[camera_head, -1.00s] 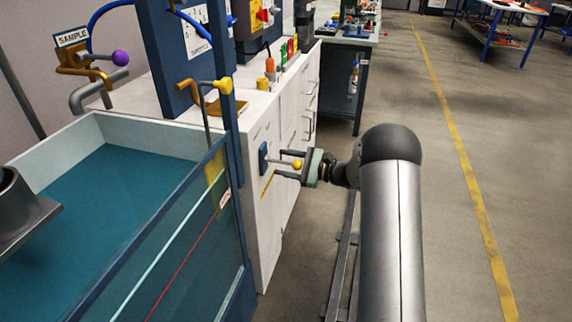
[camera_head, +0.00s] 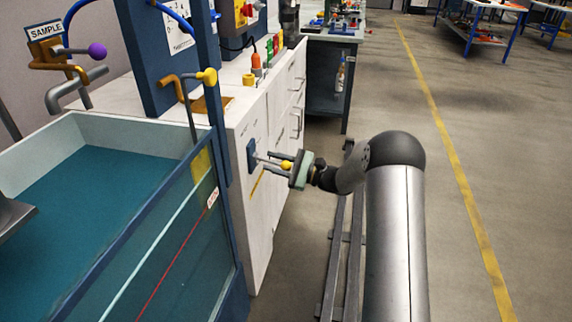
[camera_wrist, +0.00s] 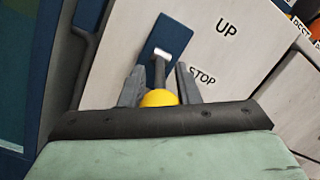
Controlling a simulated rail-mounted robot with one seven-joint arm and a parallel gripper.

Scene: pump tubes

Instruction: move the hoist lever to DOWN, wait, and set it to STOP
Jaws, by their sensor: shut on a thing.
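The hoist lever is a thin grey rod with a yellow ball knob (camera_head: 287,166), sticking out from a dark blue plate (camera_head: 251,156) on the white cabinet's end panel. In the wrist view the yellow knob (camera_wrist: 158,98) lies between my two grey fingers, with the rod running up to the blue plate (camera_wrist: 164,45). My gripper (camera_head: 280,162) is shut on the lever near its knob. In the wrist view the labels UP (camera_wrist: 227,28) and STOP (camera_wrist: 203,76) are printed right of the plate. No DOWN label shows; my gripper body covers the lower part of the panel.
A teal-water tank (camera_head: 110,205) with a blue frame stands left of the cabinet. A yellow-knobbed handle (camera_head: 207,76) stands at its corner, and a purple-knobbed handle (camera_head: 97,51) is by the SAMPLE sign (camera_head: 45,30). Floor right of my arm is open.

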